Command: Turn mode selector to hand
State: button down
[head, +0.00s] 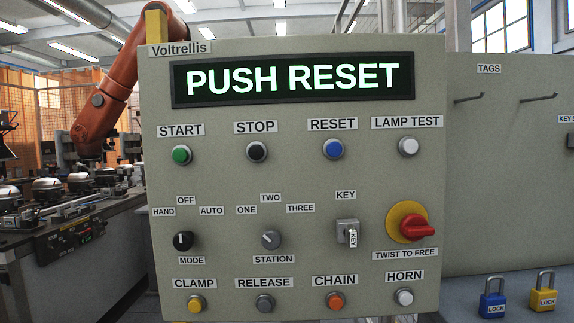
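The mode selector (183,241) is a black knob at the lower left of the grey control panel (210,120). Its white mark stands about upright, toward the OFF label (187,200). The HAND label (163,212) is at its upper left and the AUTO label (212,210) at its upper right. The MODE label (191,260) is below it. The display (293,78) reads PUSH RESET. My gripper is not in view, and nothing covers the selector.
The station selector (271,240) is right of the mode selector, with the clamp button (194,304) below. A red twist knob (417,228) and a key switch (347,232) are farther right. Two padlocks (493,303) stand at lower right. An orange robot arm (105,100) is behind left.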

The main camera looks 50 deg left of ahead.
aim_at(182, 242)
jog(key=k+u, duration=0.1)
jog(key=u, duration=1.1)
